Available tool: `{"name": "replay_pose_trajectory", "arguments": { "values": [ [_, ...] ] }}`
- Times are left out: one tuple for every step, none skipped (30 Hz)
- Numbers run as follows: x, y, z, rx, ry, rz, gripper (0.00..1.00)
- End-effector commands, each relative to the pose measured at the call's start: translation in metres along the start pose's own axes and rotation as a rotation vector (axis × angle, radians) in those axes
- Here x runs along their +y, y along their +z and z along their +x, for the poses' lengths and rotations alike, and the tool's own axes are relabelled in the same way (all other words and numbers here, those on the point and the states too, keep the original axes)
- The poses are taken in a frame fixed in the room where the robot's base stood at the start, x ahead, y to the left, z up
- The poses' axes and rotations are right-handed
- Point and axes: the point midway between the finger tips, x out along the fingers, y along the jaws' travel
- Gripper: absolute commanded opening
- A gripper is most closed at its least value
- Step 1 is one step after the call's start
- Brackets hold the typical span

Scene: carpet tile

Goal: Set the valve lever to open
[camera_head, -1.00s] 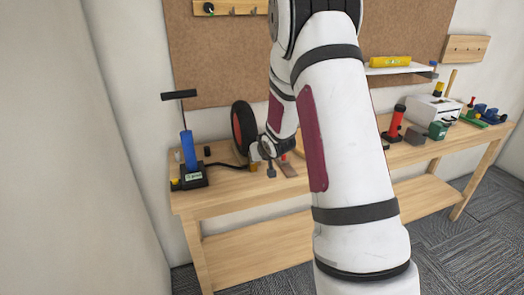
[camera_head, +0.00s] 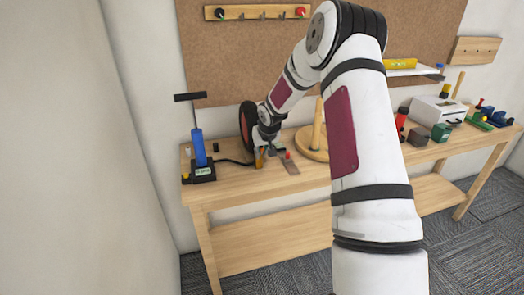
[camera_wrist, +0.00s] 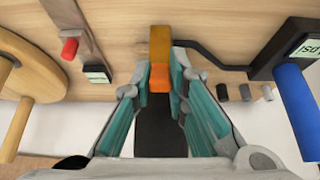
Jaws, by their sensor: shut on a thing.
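A floor pump (camera_head: 200,155) with a blue barrel and black T-handle stands at the table's left end. Its black hose (camera_wrist: 205,52) runs to an amber block (camera_wrist: 160,40), seemingly the pump head with the valve. An orange lever (camera_wrist: 160,78) sits on that block, and I take it to be the valve lever. My gripper (camera_wrist: 160,86) has its teal-padded fingers on either side of the orange lever, shut on it. In the head view my gripper (camera_head: 264,146) is low over the table beside the black wheel (camera_head: 247,125). The lever's exact angle is hard to tell.
A grey plate with a red knob (camera_wrist: 70,48) lies close by. A round wooden base with a peg (camera_head: 317,128) stands to the right. Several small cylinders (camera_wrist: 245,92) stand near the pump. Tools and boxes fill the table's right end.

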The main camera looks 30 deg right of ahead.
Motion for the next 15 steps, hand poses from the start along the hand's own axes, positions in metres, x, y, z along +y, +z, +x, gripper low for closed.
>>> {"name": "replay_pose_trajectory", "arguments": {
  "values": [
    [0.0005,-0.0016,0.0001,0.004,0.000,0.001,0.00],
    [0.0005,-0.0016,0.0001,0.004,0.000,0.000,0.00],
    [0.0005,-0.0016,0.0001,0.004,0.000,0.000,0.00],
    [0.0005,-0.0016,0.0001,0.004,0.000,0.000,0.00],
    [0.0005,-0.0016,0.0001,0.004,0.000,0.001,0.00],
    [0.0005,-0.0016,0.0001,0.004,0.000,0.000,0.00],
    [0.0005,-0.0016,0.0001,0.004,0.000,0.000,0.22],
    [0.0005,-0.0014,0.0002,0.004,0.000,0.000,0.28],
    [0.0005,-0.0013,0.0002,0.004,0.000,0.000,0.35],
    [0.0004,-0.0012,0.0002,0.003,0.000,0.000,0.35],
    [0.0004,-0.0010,0.0002,0.003,0.000,0.000,0.35],
    [0.0003,-0.0009,0.0002,0.003,0.000,0.000,0.35],
    [0.0003,-0.0008,0.0002,0.003,0.000,0.000,0.35],
    [0.0003,-0.0007,0.0002,0.003,0.000,0.000,0.35],
    [0.0002,-0.0006,0.0002,0.002,0.000,0.000,0.35]
  ]
}}
